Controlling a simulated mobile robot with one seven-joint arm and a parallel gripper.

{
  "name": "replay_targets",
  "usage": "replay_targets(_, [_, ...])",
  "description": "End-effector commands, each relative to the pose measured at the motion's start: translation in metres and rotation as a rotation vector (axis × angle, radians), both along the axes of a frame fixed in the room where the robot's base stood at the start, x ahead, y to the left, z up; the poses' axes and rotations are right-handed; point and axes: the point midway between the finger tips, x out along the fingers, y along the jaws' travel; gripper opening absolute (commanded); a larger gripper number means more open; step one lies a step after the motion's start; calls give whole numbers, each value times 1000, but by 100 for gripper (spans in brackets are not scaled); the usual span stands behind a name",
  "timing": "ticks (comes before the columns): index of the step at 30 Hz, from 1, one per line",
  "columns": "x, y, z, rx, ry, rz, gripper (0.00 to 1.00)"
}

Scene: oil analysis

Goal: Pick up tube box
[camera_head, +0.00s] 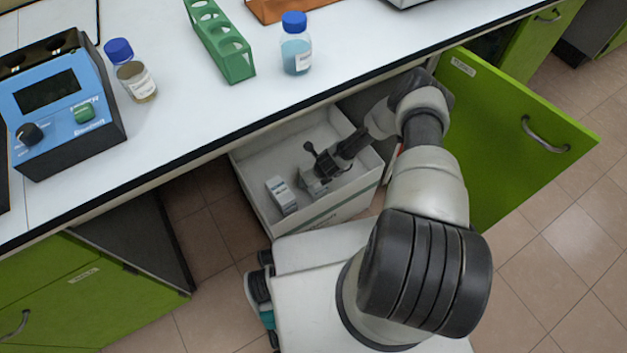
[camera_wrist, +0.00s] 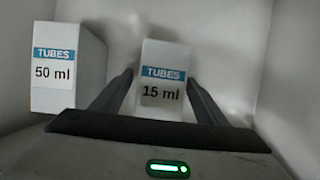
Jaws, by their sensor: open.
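Two white tube boxes stand in a white bin. In the wrist view, the 15 ml tube box (camera_wrist: 165,80) is in the middle, between the two spread fingers of my gripper (camera_wrist: 161,78). The 50 ml tube box (camera_wrist: 62,70) stands to the left, outside the fingers. In the head view, my gripper (camera_head: 318,172) is inside the bin, open, over one box (camera_head: 312,184), which it partly hides. The other box (camera_head: 281,195) stands to its left. I cannot tell whether a finger touches the 15 ml box.
The white bin (camera_head: 248,183) has walls around the boxes and sits below the bench edge. The white bench top (camera_head: 200,125) overhangs it. An open green door (camera_head: 515,130) is at the right. A green rack (camera_head: 222,45) and two blue-capped bottles stand on the bench.

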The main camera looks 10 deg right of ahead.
Motion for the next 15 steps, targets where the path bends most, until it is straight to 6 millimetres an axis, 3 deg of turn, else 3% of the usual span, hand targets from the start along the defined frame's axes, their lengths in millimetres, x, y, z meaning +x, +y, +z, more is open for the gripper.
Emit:
replay_targets(4, [0, 0, 0, 0, 0, 0, 66])
replay_targets(12, [0, 0, 0, 0, 0, 0, 20])
replay_targets(15, [1, 0, 1, -1, -1, 0, 17])
